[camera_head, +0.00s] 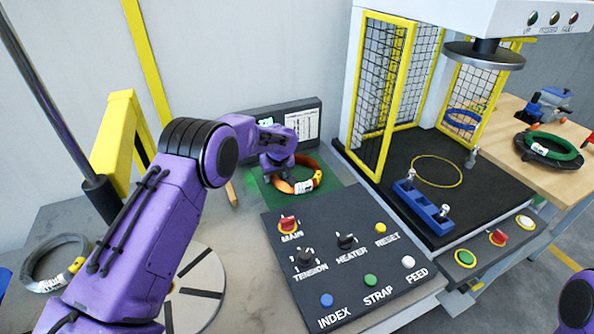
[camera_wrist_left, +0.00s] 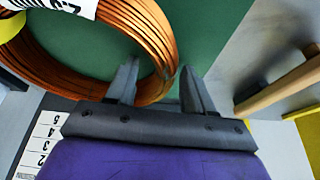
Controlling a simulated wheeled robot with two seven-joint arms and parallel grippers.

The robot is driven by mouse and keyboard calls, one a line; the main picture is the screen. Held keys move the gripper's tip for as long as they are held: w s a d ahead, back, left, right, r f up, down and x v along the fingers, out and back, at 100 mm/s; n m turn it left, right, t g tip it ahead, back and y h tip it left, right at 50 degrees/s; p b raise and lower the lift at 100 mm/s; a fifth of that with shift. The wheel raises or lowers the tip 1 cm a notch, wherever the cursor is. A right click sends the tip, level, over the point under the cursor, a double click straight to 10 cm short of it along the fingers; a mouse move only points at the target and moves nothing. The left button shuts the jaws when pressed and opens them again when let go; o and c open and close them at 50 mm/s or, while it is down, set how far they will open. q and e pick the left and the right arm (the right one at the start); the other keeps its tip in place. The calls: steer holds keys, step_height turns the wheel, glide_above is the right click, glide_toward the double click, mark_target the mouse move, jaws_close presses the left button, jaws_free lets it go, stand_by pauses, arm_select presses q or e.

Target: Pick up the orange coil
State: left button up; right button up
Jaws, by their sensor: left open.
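The orange coil (camera_head: 305,184) lies on a green mat (camera_head: 263,182) behind the control panel in the head view. It has a white label and a bit of yellow on its ring. In the left wrist view the copper-orange coil (camera_wrist_left: 157,42) fills the upper left. My left gripper (camera_wrist_left: 160,85) is open there, with one finger inside the ring and the other outside, so the coil's band passes between them. I cannot tell whether the fingers touch it. In the head view my left gripper (camera_head: 277,172) is at the coil's left side, its fingertips mostly hidden. My right gripper is out of view.
A dark control panel (camera_head: 345,255) with knobs and buttons stands in front of the coil. A caged press (camera_head: 440,150) is on the right. A grey coil (camera_head: 42,262) lies at the left, and a green coil (camera_head: 550,143) lies on the wooden table. A dark screen (camera_head: 265,125) stands behind.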

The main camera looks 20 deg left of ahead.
arm_select(q)
steer(key=shift+s+a+r, duration=0.1)
steer(key=shift+s+r, duration=0.05)
steer(key=shift+s, duration=0.1)
steer(key=shift+s+r, duration=0.15)
steer(key=shift+s, duration=0.05)
steer(key=shift+c, duration=1.2)
steer(key=shift+w, duration=0.1)
jaws_close()
